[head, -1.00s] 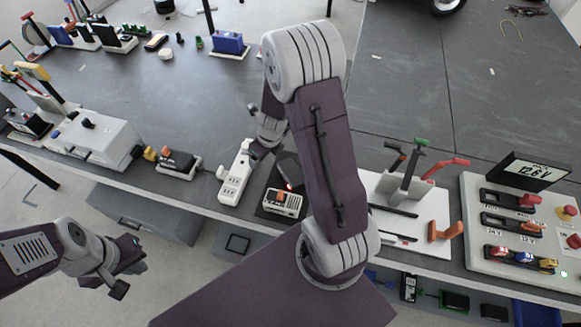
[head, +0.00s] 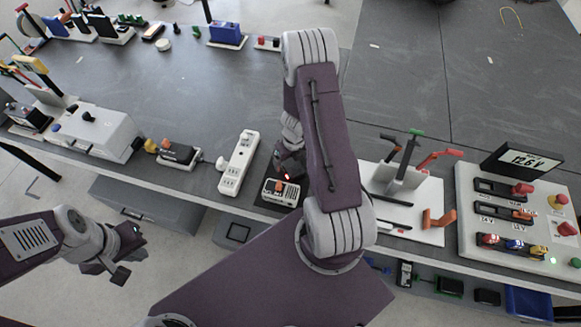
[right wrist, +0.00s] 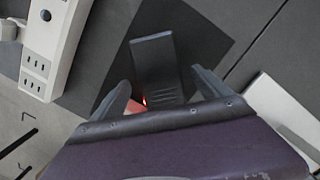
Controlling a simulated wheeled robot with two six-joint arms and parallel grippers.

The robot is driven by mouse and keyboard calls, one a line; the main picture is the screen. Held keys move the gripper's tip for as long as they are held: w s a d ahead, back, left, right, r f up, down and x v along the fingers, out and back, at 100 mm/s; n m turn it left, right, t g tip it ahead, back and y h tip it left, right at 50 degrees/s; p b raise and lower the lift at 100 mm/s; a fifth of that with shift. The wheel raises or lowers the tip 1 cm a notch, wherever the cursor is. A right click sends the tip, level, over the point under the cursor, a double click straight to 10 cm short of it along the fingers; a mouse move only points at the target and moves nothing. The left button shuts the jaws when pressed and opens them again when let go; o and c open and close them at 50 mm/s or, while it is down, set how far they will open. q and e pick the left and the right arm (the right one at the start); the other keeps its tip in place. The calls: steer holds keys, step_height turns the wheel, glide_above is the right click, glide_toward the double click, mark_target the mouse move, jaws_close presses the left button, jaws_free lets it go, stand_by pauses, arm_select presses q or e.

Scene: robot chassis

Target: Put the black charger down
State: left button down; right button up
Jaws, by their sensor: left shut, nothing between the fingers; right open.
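The black charger (right wrist: 155,62) lies in the right wrist view between the two fingers of my right gripper (right wrist: 160,92), over a dark mat (right wrist: 203,45). The fingers are spread, with a gap visible on both sides of it. In the head view my right gripper (head: 290,165) is low over the bench just right of the white power strip (head: 240,163), and largely hides the charger. A small red glow shows beside it. My left gripper (head: 115,268) is shut and empty, off the bench's front edge at lower left.
A white tool holder (head: 425,205) and a switch panel (head: 520,215) stand to the right.

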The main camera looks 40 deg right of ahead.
mark_target(290, 162)
steer(key=f, duration=0.1)
steer(key=f+b, duration=0.2)
steer(key=shift+w+f, duration=0.3)
steer(key=shift+f, duration=0.05)
steer(key=shift+w+r, duration=0.1)
steer(key=shift+r, duration=0.1)
steer(key=c, duration=1.3)
arm_select(q)
step_height(290, 162, down, 2)
steer(key=shift+w+f, duration=0.1)
steer(key=shift+f, duration=0.15)
arm_select(e)
jaws_close()
arm_select(q)
steer(key=shift+p, duration=0.3)
